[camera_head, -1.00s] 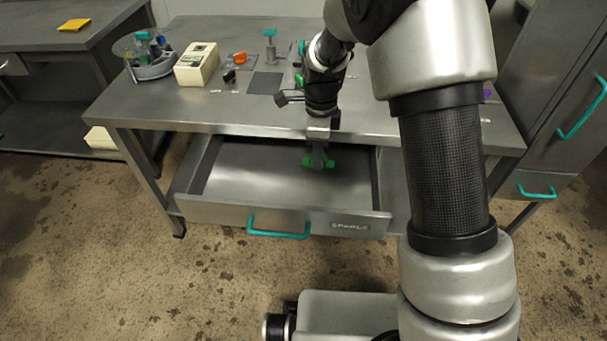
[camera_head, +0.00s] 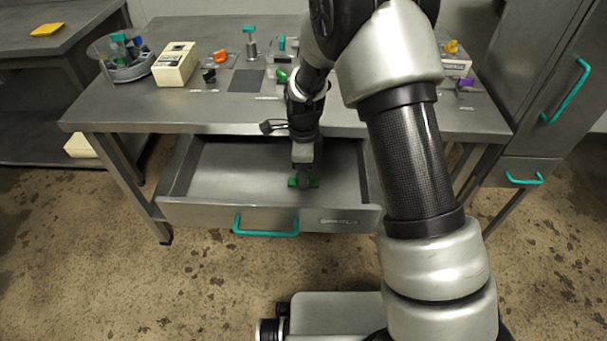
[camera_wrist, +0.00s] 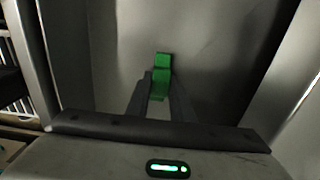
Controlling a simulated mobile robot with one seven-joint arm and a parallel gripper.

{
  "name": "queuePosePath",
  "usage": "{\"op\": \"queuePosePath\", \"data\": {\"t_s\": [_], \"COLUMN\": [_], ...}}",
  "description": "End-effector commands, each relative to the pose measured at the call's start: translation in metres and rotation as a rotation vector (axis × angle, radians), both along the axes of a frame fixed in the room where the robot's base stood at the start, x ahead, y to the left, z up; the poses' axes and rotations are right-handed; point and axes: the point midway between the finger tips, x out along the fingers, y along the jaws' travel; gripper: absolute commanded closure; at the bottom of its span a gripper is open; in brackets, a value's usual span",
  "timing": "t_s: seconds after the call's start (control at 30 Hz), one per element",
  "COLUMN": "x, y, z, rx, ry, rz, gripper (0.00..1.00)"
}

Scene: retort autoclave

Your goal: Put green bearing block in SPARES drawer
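The green bearing block (camera_head: 313,183) is inside the open SPARES drawer (camera_head: 190,214) beneath the workbench. My gripper (camera_head: 303,181) reaches down into the drawer and is shut on the block, whose green ends show on both sides of the fingers. In the wrist view the block (camera_wrist: 161,83) sits between the two dark fingertips (camera_wrist: 160,87), with the drawer's metal walls around it. I cannot tell whether the block touches the drawer floor.
The drawer's teal handle (camera_head: 265,226) faces me. The bench top (camera_head: 190,112) holds a cream box (camera_head: 175,64), a grey round caddy (camera_head: 124,65) and a dark mat (camera_head: 246,81). A cabinet (camera_head: 545,90) stands at the right. The drawer's left part is clear.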

Motion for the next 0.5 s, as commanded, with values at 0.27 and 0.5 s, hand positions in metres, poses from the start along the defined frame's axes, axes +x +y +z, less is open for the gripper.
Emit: {"op": "queuePosePath", "data": {"t_s": [0.27,0.5], "x": [-0.0001,0.0003], "y": [-0.0001,0.0001], "z": [0.0001,0.0096], "rx": [0.0,0.0], "ry": [0.0,-0.001], "rz": [0.0,0.001], "gripper": [0.61,0.61]}}
